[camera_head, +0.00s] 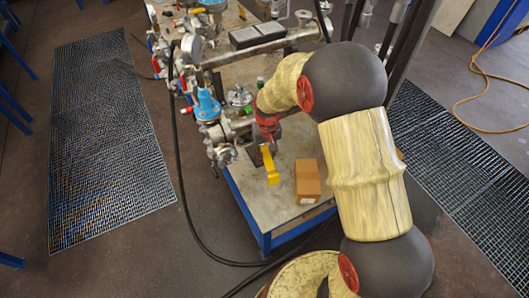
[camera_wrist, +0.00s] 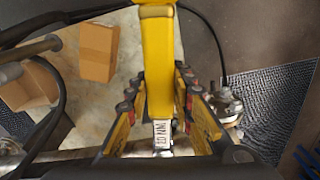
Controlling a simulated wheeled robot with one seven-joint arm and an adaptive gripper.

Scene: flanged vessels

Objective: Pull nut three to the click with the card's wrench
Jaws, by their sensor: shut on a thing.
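A yellow wrench (camera_head: 269,165) shows below my gripper (camera_head: 266,128) in the head view, over the near end of the workbench. In the wrist view my gripper (camera_wrist: 158,92) is shut on the yellow wrench (camera_wrist: 158,45), with a finger on each side of it. The wrench runs up out of the top of that view. A white label with black lettering sits on it, and I can partly read "NM". A metal flanged fitting (camera_wrist: 227,103) stands to the right of the fingers. I cannot make out nut three or the card.
A cardboard box (camera_head: 307,182) sits on the workbench (camera_head: 250,205) right of the wrench. Valves, gauges and a blue-bodied fitting (camera_head: 207,104) crowd the bench's left side. A dark hose (camera_head: 183,205) runs down to the floor. Floor grating (camera_head: 105,140) lies to the left.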

